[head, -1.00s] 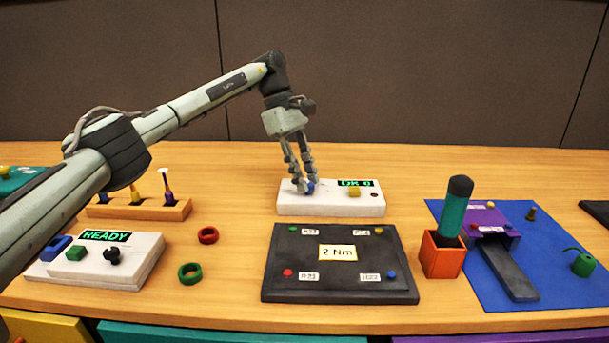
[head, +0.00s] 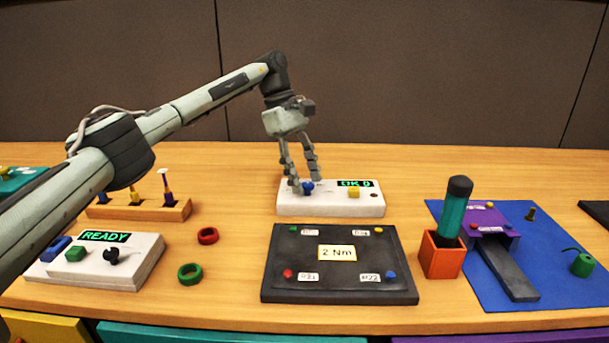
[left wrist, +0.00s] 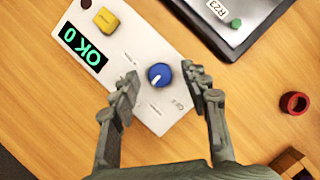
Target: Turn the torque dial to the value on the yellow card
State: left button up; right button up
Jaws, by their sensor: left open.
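A blue dial (head: 308,188) with a white pointer mark stands on a white panel (head: 330,207) at the back middle. The dial also shows in the left wrist view (left wrist: 159,76), its mark toward the lower left there. The yellow card (head: 337,253) reads 2 Nm and lies on a black board. My left gripper (head: 304,178) is open above the dial, with its fingers on either side of it and apart from it in the left wrist view. My right gripper is not in view.
The black board (head: 340,293) lies in front of the white panel. A yellow button (head: 354,191) is beside the dial. A second white panel (head: 135,269) with a READY display, red and green rings and a tool rack (head: 140,209) are at left. An orange holder (head: 441,257) is at right.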

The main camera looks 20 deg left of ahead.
pick_arm(q)
jog(key=v, duration=1.2)
jog(key=shift+d, duration=0.1)
